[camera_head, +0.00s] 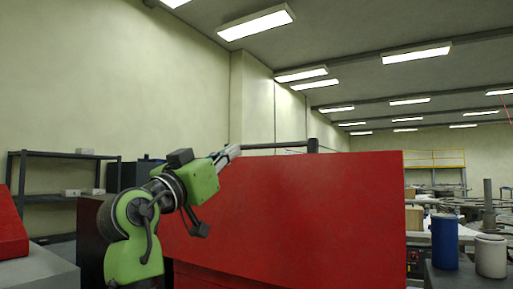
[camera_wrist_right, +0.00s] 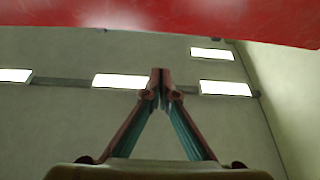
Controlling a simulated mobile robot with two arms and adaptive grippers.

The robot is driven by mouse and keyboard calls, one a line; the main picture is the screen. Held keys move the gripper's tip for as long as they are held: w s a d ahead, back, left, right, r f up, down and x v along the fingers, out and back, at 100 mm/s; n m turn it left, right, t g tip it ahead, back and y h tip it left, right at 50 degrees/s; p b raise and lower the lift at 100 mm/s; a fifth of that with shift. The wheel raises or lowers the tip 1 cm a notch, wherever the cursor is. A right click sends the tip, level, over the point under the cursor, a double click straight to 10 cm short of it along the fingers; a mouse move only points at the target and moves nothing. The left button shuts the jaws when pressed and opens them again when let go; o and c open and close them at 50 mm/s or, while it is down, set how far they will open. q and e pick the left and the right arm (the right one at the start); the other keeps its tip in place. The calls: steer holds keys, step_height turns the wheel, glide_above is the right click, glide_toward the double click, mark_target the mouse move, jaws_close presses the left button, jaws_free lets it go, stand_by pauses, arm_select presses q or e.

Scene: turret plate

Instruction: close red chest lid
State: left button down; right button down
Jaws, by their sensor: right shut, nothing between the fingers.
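A large red panel, which looks like the raised lid of the red chest (camera_head: 310,210), fills the middle of the head view. My right gripper (camera_head: 232,151) is at the top left edge of this lid, at the end of my green arm. In the right wrist view its fingers (camera_wrist_right: 161,75) are together with nothing between them. The red surface (camera_wrist_right: 190,18) spans the top of that view, apart from the fingertips in the picture; I cannot tell if any part touches. The chest's inside is hidden. My left gripper is not in view.
A dark bar (camera_head: 275,146) shows along the lid's top edge. A blue canister (camera_head: 445,241) and a white canister (camera_head: 491,256) stand at the right. A dark shelf (camera_head: 65,155) stands at the left wall. Another red object (camera_head: 11,228) is at the left edge.

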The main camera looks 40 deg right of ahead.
mark_target(259, 145)
steer(key=p+x, duration=0.2)
steer(key=x, duration=0.2)
steer(key=f+p+x, duration=0.1)
steer(key=p+x, duration=0.2)
steer(key=x, duration=0.1)
steer(key=p+x, duration=0.3)
steer(key=x, duration=0.1)
steer(key=shift+d+f, duration=0.25)
steer(key=shift+d, duration=0.15)
steer(key=shift+w+d+f, duration=0.3)
steer(key=shift+d+f, duration=0.05)
